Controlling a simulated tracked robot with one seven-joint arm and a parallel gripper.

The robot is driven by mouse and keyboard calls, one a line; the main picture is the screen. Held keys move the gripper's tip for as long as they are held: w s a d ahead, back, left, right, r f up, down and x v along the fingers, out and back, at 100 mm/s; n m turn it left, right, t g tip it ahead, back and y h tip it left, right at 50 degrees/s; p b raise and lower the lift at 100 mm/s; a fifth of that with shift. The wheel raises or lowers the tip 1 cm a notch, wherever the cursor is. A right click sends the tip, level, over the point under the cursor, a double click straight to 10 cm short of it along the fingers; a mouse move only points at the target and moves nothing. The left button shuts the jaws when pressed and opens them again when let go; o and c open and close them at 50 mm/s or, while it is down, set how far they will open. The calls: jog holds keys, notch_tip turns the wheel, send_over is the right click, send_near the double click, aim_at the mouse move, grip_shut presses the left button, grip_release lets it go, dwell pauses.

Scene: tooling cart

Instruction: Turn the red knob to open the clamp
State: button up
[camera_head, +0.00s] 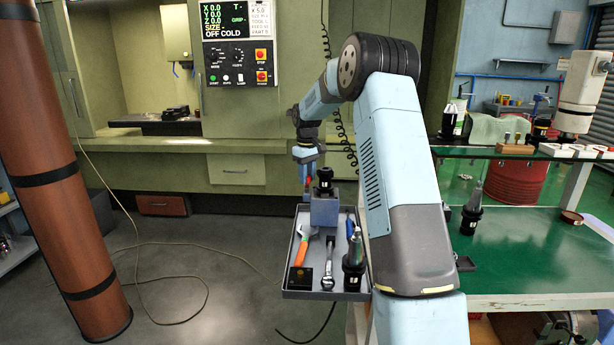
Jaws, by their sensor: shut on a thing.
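My gripper (306,170) points down at the rear left of the grey tray (295,240). It is small and partly hidden here, but it is shut on the red knob (308,182), of which only a small red part shows below the fingers. Just right of the knob is the clamp, a blue-grey block (323,212) on the tray. A black tool holder (325,180) stands upright at the clamp's top. I cannot tell whether the clamp's jaws are open or closed.
In the tray lie an orange-handled tool (301,250), a wrench (328,262) and a black square (300,279); a black holder with a grey tip (354,262) stands front right. A green table (520,250) is to the right, a brown column (60,170) far left.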

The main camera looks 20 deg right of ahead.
jog(key=shift+w+r, duration=0.1)
jog(key=o, duration=1.1)
jog(key=shift+c, duration=0.2)
notch_tip(320, 180, up, 14)
jog(key=shift+f, duration=0.25)
